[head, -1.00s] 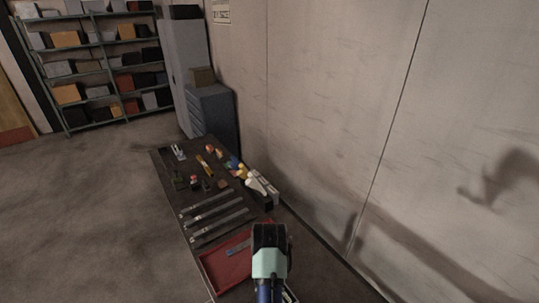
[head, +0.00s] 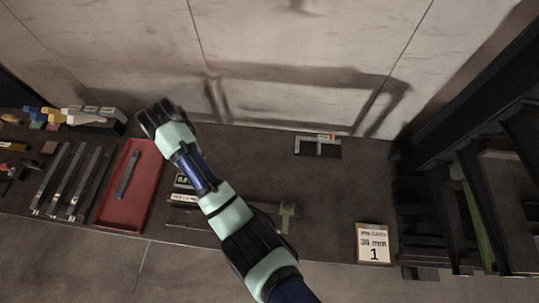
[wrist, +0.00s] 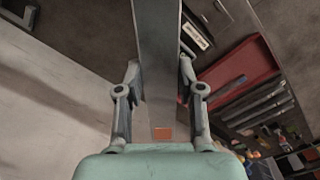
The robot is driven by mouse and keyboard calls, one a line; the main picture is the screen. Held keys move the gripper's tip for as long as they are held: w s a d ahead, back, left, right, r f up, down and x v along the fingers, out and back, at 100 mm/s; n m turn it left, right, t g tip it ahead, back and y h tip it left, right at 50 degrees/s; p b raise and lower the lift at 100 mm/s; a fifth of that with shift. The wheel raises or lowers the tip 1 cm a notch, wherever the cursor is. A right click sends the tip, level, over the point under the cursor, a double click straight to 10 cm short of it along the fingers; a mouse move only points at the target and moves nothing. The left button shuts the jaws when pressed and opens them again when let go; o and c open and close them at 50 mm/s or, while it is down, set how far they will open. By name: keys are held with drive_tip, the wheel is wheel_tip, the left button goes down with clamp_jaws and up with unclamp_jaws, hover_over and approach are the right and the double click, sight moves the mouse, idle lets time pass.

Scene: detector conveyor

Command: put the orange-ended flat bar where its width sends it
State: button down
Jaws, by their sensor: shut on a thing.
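In the wrist view my gripper (wrist: 160,80) is shut on a grey flat bar (wrist: 157,40). The bar runs lengthwise between the fingers, and an orange patch (wrist: 162,134) marks its end near the palm. Its far end leaves the top of the picture. In the head view my gripper (head: 155,117) is raised near the wall, beyond the red tray's right side; the held bar cannot be made out there. A card reading "38 mm 1" (head: 373,243) stands at the table's front right. A dark block with a grey bracket (head: 318,147) and a small orange mark sits at the back.
The red tray (head: 151,190) holds another grey bar (head: 128,175). Several long bars (head: 75,182) lie left of it. Small labelled blocks (head: 183,181) and a greenish tool (head: 287,215) lie near my arm. A dark rack (head: 440,215) stands at right. The table's right-centre is mostly clear.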

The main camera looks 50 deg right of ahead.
drive_tip(key=s+d+f+m+b, duration=0.25)
drive_tip(key=d+f+b, duration=0.3)
drive_tip(key=d, duration=0.45)
drive_tip(key=s+d+f+m+b, duration=0.2)
drive_tip(key=s+d+f+b, duration=0.15)
drive_tip(key=d+b, duration=0.45)
drive_tip(key=m+b, duration=0.4)
drive_tip(key=b, duration=0.2)
hover_over(301, 168)
wheel_tip(301, 168, down, 7)
drive_tip(key=shift+s, duration=0.2)
wheel_tip(301, 168, down, 15)
drive_tip(key=b, duration=0.7)
drive_tip(key=shift+f+b, duration=0.1)
drive_tip(key=shift+b, duration=0.3)
drive_tip(key=shift+f+b, duration=0.3)
drive_tip(key=shift+f, duration=1.85)
